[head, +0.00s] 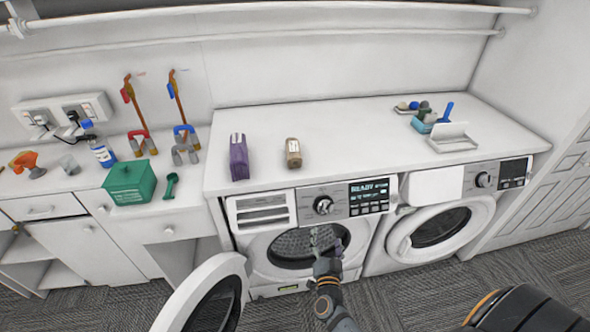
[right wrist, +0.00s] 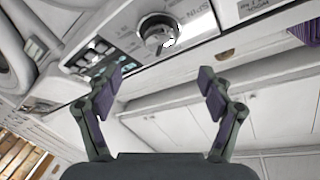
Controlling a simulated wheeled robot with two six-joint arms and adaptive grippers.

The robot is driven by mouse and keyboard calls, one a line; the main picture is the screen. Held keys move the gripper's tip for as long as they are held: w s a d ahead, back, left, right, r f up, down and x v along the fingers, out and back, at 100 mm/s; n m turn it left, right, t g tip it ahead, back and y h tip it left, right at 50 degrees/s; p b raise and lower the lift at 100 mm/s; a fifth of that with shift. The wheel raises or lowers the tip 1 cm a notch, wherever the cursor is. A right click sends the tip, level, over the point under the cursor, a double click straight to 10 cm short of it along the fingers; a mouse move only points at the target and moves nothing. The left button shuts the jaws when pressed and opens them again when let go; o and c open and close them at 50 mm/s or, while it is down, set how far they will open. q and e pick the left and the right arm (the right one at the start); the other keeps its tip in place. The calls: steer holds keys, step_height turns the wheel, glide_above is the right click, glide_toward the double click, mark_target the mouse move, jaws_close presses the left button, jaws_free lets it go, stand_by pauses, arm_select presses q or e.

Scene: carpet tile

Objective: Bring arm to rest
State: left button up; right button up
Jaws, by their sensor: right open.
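My right gripper (head: 328,242) is in front of the open drum of the left washing machine (head: 280,215), below its control dial (head: 324,205). In the right wrist view its two fingers (right wrist: 160,80) are spread apart with nothing between them. The dial also shows in that view (right wrist: 157,35), beyond the fingertips. The machine's display (head: 369,196) is lit and appears to read READY. Its round door (head: 240,268) stands open to the left. My left gripper is not in view.
The right machine (head: 440,225) has its door shut. On the countertop (head: 360,120) stand a purple carton (head: 239,158), a brown package (head: 293,153) and a white tray (head: 452,142). A green box (head: 130,182) is on the left counter. Carpet (head: 540,270) is open at lower right.

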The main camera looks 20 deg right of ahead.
steer(key=s+a+f+n+g+y+b, duration=0.1)
steer(key=s+a+f+n+g+y, duration=0.15)
steer(key=f, duration=0.55)
steer(key=s+a+f+n+g+y+b, duration=0.1)
steer(key=s+f+n+y, duration=0.2)
steer(key=f, duration=0.5)
steer(key=s+a+f+n+g+y+b, duration=0.15)
steer(key=s+f, duration=0.25)
steer(key=f, duration=0.4)
steer(key=s+f+n+g, duration=0.1)
steer(key=s+f+g, duration=0.2)
steer(key=s, duration=0.6)
steer(key=s+d+f+n+g, duration=0.1)
steer(key=s+f+n+g, duration=0.1)
steer(key=s+f, duration=0.6)
steer(key=s+d+f+n+g+b, duration=0.1)
steer(key=s+f+g, duration=0.3)
steer(key=s, duration=0.7)
step_height(320, 180, down, 2)
steer(key=shift+s+d+n, duration=0.2)
steer(key=shift+n, duration=0.5)
